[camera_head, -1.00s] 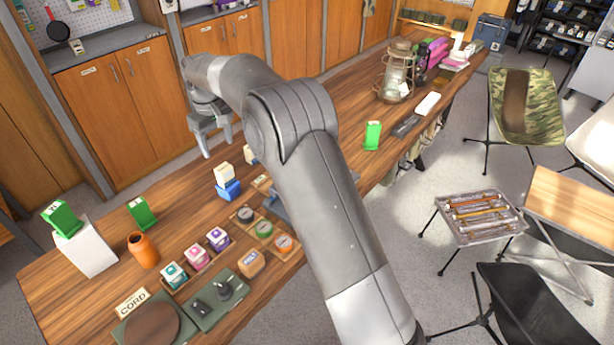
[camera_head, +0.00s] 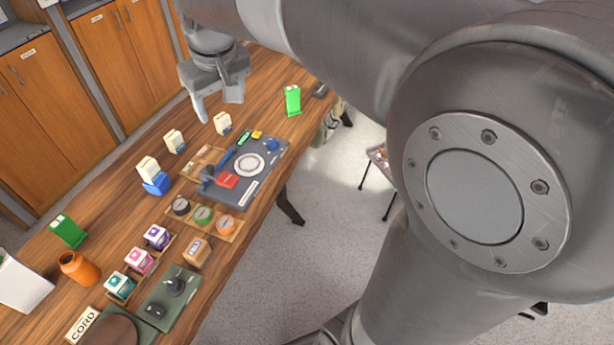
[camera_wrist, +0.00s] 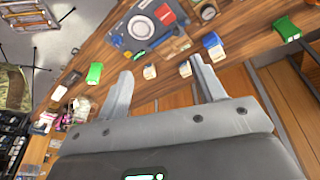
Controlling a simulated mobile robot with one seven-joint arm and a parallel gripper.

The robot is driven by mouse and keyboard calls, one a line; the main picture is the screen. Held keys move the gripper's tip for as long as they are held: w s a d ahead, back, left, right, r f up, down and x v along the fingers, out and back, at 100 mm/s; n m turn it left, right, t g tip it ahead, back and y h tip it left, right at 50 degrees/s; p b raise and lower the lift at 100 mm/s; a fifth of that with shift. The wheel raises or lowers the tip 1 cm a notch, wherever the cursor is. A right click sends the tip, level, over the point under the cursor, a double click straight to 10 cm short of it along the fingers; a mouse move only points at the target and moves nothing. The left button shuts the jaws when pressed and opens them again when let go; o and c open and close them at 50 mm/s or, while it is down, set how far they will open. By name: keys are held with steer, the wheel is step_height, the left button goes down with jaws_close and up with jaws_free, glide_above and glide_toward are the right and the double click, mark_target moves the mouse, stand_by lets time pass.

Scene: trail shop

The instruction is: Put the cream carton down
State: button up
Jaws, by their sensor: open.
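Three cream cartons show on the wooden table in the head view. One cream carton (camera_head: 148,168) rests on a blue block (camera_head: 156,184). A second cream carton (camera_head: 174,140) stands behind it to the right, and a third cream carton (camera_head: 222,122) stands further right. My gripper (camera_head: 217,107) is open and empty above the table, apart from the cartons. In the wrist view my gripper (camera_wrist: 160,67) has its fingers spread, with two small cream cartons (camera_wrist: 150,72) (camera_wrist: 185,69) beyond them. I cannot tell which carton the task means.
A green carton (camera_head: 293,100) stands at the table's right. A grey board (camera_head: 232,192) with a red piece lies mid-table. Compass-like discs, small coloured boxes and an orange bottle (camera_head: 78,267) fill the front. A green carton (camera_head: 68,231) is at left. Bare wood (camera_head: 110,205) shows left of the blue block.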

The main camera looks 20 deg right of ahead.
steer(key=s+d+f+m+t, duration=0.1)
steer(key=s+d, duration=0.3)
steer(key=s, duration=0.5)
steer(key=s+d+f+m+t, duration=0.1)
steer(key=s+d+f+m, duration=0.2)
steer(key=s, duration=0.7)
steer(key=shift+s+d+f, duration=0.3)
steer(key=shift+d+f, duration=0.35)
steer(key=shift+d, duration=0.5)
